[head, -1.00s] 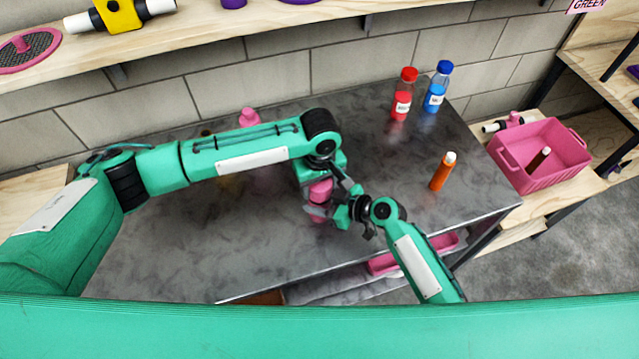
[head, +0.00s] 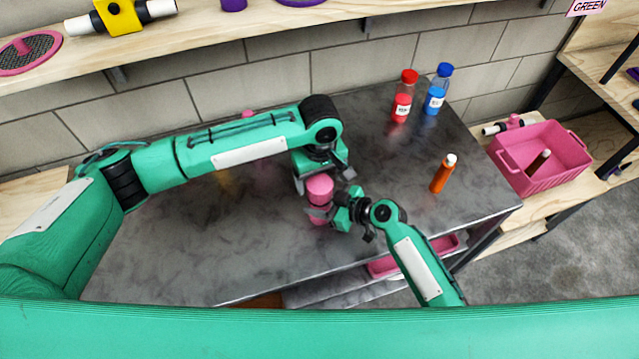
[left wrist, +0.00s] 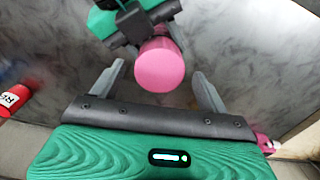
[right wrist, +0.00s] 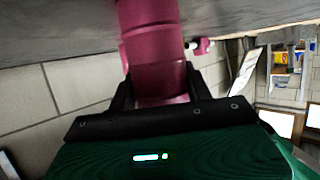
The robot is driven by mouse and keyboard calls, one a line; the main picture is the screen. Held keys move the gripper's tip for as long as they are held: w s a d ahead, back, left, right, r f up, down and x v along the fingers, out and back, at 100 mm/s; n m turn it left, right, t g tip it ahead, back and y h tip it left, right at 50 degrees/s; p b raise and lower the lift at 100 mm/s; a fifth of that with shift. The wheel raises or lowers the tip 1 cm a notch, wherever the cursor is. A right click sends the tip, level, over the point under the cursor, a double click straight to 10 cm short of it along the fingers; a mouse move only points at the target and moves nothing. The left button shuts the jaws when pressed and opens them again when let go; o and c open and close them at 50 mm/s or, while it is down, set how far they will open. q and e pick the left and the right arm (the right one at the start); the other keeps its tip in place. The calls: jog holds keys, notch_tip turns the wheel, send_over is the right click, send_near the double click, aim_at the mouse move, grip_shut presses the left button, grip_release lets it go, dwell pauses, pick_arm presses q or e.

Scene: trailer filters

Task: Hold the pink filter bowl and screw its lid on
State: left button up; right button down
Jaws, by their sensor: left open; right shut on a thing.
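The pink filter bowl (head: 319,213) stands upright near the front of the grey table, with the pink lid (head: 319,186) on top of it. My right gripper (head: 322,212) is shut on the bowl from the right; the bowl also fills the jaws in the right wrist view (right wrist: 160,75). My left gripper (head: 322,182) is open above and behind the lid. In the left wrist view the round lid top (left wrist: 160,66) shows between the spread fingers, apart from them. Whether the lid is fully threaded cannot be told.
An orange bottle (head: 442,174) stands right of the grippers. Red (head: 403,98) and blue (head: 436,90) bottles stand at the back right. A pink crate (head: 541,160) is on the right shelf. The table's front left is clear.

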pick_arm(q)
jog(key=shift+r, duration=0.3)
jog(key=shift+o, duration=0.4)
jog(key=o, duration=0.4)
notch_tip(320, 180, up, 12)
